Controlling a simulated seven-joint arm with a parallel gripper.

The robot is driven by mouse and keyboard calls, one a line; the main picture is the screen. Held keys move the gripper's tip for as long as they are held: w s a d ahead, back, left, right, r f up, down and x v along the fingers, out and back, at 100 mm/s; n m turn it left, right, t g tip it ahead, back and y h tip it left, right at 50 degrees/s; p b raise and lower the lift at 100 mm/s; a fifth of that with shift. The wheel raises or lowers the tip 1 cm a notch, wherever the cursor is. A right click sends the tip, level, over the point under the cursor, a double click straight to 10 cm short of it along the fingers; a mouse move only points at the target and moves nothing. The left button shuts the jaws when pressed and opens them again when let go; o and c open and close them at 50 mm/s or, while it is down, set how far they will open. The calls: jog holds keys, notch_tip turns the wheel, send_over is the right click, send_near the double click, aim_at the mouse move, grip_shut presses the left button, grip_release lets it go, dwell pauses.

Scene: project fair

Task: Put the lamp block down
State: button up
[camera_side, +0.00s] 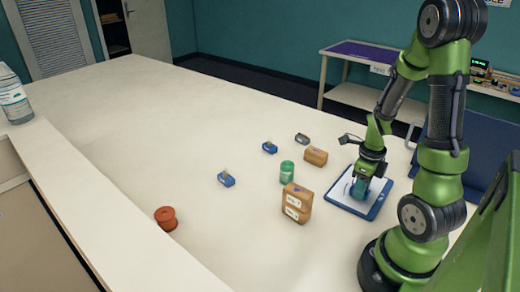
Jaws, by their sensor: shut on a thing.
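My gripper (364,182) points down over a blue-edged board with a white sheet (374,205) at the right of the table. It is shut on a small blue block, the lamp block (359,190), which is partly hidden by the fingers. The block is low over the white sheet; I cannot tell whether it touches it.
Left of the board stand a brown box with white labels (297,203), a green can (287,172) and a smaller brown box (316,156).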

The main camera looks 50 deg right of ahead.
jog(key=shift+f, duration=0.2)
jog(key=o, duration=1)
jog(key=shift+o, duration=0.2)
jog(key=shift+r, duration=0.2)
